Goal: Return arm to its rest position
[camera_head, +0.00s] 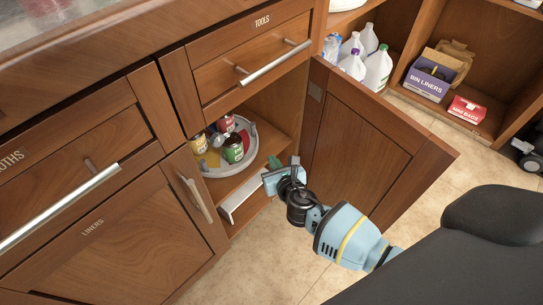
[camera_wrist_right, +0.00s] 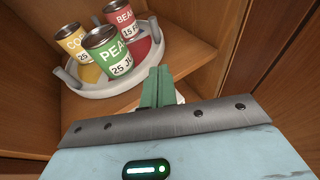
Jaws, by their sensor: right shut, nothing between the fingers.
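My right gripper (camera_head: 284,161) reaches into the open cabinet under the TOOLS drawer, in front of the shelf. In the right wrist view its green fingers (camera_wrist_right: 157,86) are together with nothing between them. A round white tray (camera_head: 247,158) with handles stands on the cabinet shelf, left of the fingers. On it stand a green PEAS can (camera_head: 233,149), a yellow can (camera_head: 198,143) and a red can (camera_head: 226,123). In the right wrist view the cans are upright, and the fingertips are close to the tray's near rim. My left gripper is not in view.
The open cabinet door (camera_head: 365,150) stands right of my right arm. Several white jugs (camera_head: 378,68), a BIN LINERS box (camera_head: 428,79) and a red box (camera_head: 467,109) stand at the upper right. The tiled floor (camera_head: 255,262) shows free room.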

